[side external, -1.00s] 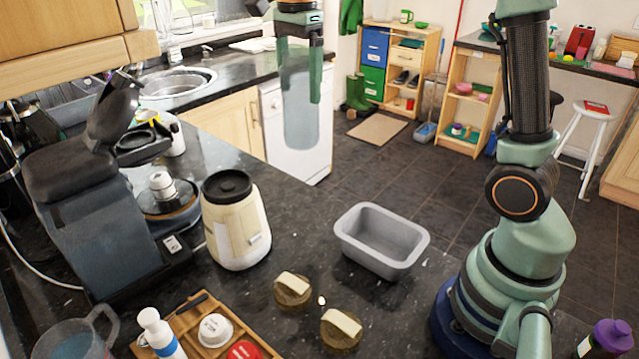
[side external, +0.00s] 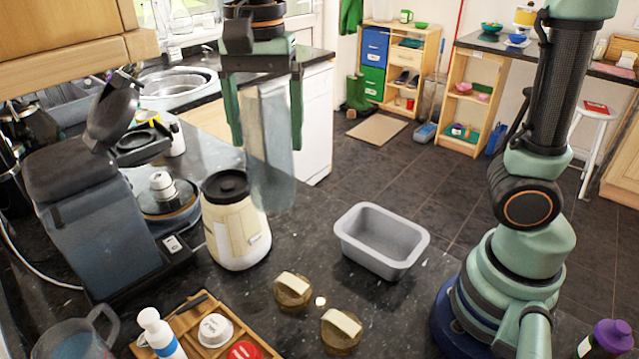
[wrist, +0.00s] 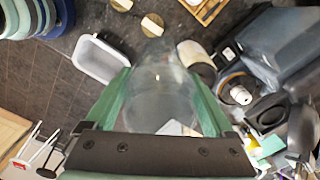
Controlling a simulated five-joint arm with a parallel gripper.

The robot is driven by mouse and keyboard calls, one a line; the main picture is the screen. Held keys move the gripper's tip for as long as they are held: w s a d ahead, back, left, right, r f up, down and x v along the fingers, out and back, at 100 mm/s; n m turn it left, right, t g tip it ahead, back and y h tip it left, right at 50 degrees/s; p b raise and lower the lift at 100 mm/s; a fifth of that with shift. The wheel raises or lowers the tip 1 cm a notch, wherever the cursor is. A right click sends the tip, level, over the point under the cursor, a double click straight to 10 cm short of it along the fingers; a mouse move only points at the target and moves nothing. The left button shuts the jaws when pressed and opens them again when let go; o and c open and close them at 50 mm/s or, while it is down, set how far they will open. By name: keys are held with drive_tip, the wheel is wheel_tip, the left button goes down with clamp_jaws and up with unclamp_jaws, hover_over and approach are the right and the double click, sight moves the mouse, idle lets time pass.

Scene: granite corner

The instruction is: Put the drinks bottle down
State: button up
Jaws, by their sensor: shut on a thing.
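The drinks bottle (side external: 270,160) is a clear, bluish see-through bottle hanging below my gripper (side external: 264,110). My gripper's green fingers are shut on it, one on each side. The bottle tilts slightly, its lower end toward the right, and is in the air in front of the far counter. In the wrist view the bottle (wrist: 160,90) fills the space between the fingers of my gripper (wrist: 165,100). The dark granite counter (side external: 300,240) is below it.
A grey tub (side external: 382,240) stands near the counter's edge. A cream jar with a black lid (side external: 236,220) and a coffee machine (side external: 95,210) stand left. Two round brown-and-cream pieces (side external: 293,290) and a wooden tray (side external: 205,325) lie in front. Bare granite shows between jar and tub.

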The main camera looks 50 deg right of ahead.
drive_tip(key=w+f, duration=0.3)
drive_tip(key=w, duration=0.9)
drive_tip(key=shift+w+f, duration=0.2)
drive_tip(key=shift+f, duration=0.25)
drive_tip(key=o, duration=1.2)
drive_tip(key=shift+c, duration=0.2)
